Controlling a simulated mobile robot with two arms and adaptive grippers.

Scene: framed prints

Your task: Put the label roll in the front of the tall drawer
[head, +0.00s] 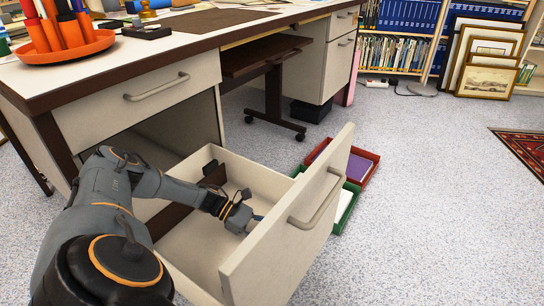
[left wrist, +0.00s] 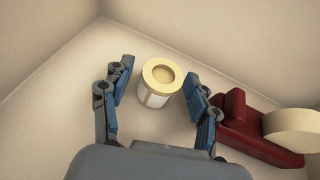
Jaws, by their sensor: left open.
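The tall drawer (head: 285,240) is pulled out from the desk. My left arm reaches down into it, and my left gripper (head: 250,220) is low inside, close to the front panel. In the left wrist view, a cream roll with a white band on its side (left wrist: 160,84), which looks like the label roll, stands on the drawer floor near a corner. My left gripper (left wrist: 158,92) is open, with its blue-padded fingers on either side of the roll. I cannot tell whether they touch it. The roll is hidden in the head view.
A red holder (left wrist: 250,130) with a cream disc (left wrist: 292,130) lies right of the gripper in the drawer. Red and green trays (head: 362,165) stand on the floor behind the drawer. An orange pen holder (head: 62,45) is on the desk.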

